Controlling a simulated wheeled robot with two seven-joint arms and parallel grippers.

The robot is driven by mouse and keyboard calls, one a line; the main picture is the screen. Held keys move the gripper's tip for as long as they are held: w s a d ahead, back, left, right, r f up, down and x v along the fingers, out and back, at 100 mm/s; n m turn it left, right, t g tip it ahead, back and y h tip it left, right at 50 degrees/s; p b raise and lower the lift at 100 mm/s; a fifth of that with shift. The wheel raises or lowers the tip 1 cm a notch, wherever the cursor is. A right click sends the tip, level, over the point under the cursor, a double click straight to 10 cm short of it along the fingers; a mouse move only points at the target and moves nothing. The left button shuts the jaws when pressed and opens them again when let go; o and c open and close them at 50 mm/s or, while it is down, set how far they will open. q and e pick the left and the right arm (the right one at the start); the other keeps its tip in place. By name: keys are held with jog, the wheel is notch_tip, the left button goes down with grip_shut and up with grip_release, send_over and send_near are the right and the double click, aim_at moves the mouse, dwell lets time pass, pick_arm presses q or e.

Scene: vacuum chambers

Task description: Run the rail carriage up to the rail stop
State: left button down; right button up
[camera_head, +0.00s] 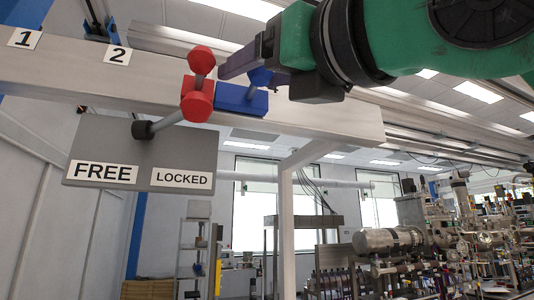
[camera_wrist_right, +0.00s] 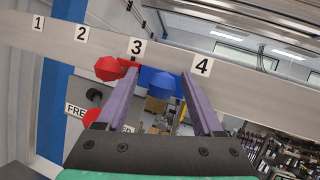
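A blue block (camera_head: 240,98) with a blue knob (camera_head: 260,77) sits on the pale metal rail (camera_head: 340,122). A red block (camera_head: 197,104) with a red knob (camera_head: 201,59) is close on its left; no gap shows between the blocks. No label tells which is carriage or stop. A lever with a black end (camera_head: 143,130) runs down-left from the red block over a grey plate (camera_head: 150,150) marked FREE and LOCKED, its end nearer FREE. My right gripper (camera_head: 248,72) is open at the blue knob; the right wrist view shows this knob (camera_wrist_right: 161,84) between the fingers. My left gripper is out of view.
Number labels run along the rail; in the right wrist view the red block (camera_wrist_right: 108,69) is below label 3 (camera_wrist_right: 136,47), the blue one between 3 and 4 (camera_wrist_right: 202,66). Vacuum equipment (camera_head: 430,240) stands far back right. Open air lies below the rail.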

jog(key=shift+d+f, duration=0.1)
jog(key=b+v, duration=0.1)
jog(key=v, duration=0.1)
jog(key=b+v, duration=0.2)
jog(key=v, duration=0.1)
jog(key=shift+w+f, duration=0.15)
jog(key=shift+f, duration=0.15)
jog(key=b, duration=0.4)
send_near(263, 79)
jog(key=s+d, duration=0.1)
jog(key=s, duration=0.1)
jog(key=shift+s+d+f, duration=0.2)
jog(key=shift+s+d, duration=0.15)
jog(key=shift+d, duration=0.05)
